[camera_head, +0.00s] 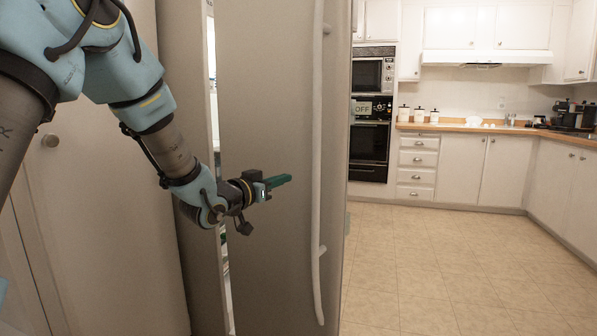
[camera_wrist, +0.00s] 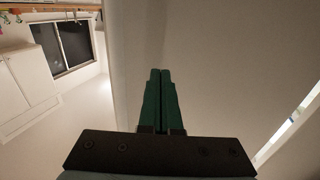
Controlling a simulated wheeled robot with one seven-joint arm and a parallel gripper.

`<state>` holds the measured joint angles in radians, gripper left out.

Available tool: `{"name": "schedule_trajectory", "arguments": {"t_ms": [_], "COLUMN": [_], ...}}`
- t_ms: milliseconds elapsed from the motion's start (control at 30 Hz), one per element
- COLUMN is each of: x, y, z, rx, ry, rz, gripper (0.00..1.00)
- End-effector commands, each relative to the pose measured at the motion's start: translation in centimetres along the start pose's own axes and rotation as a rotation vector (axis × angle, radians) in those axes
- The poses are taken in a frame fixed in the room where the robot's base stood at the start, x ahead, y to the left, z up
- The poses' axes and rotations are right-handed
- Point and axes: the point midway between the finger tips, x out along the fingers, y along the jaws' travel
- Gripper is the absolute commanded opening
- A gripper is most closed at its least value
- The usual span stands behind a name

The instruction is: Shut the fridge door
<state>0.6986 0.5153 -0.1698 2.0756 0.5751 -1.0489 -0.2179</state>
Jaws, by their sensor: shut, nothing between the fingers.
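The fridge door (camera_head: 280,80) is a tall grey panel with a long vertical handle (camera_head: 317,150) near its right edge. A gap (camera_head: 212,75) at its left side shows a bright strip of the interior, so the door stands ajar. My gripper (camera_head: 287,179) is in front of the door's face, left of the handle, with green fingers pointing right. In the wrist view, the green fingers (camera_wrist: 160,75) are together and empty, with the pale door surface (camera_wrist: 230,50) filling the area beyond them. I cannot tell whether the fingertips touch the door.
A white cabinet door with a round knob (camera_head: 51,140) stands at the left. Wall ovens (camera_head: 371,120) and white drawers (camera_head: 417,165) are at the back. The tiled floor (camera_head: 450,260) right of the fridge door is clear.

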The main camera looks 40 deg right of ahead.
Motion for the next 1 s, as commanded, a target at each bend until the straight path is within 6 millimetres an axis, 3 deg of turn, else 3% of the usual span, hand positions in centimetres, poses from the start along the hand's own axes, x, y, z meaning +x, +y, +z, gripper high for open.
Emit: {"name": "schedule_trajectory", "arguments": {"t_ms": [200,400,1000], "x": [4.4,6.8,7.7], "y": [0.0,-0.1,0.0], "z": [-0.1,0.0,0.0], "rx": [0.0,-0.001,0.0], "ry": [0.0,-0.001,-0.001], "rz": [0.0,-0.002,-0.006], "gripper": [0.0,0.0,0.0]}}
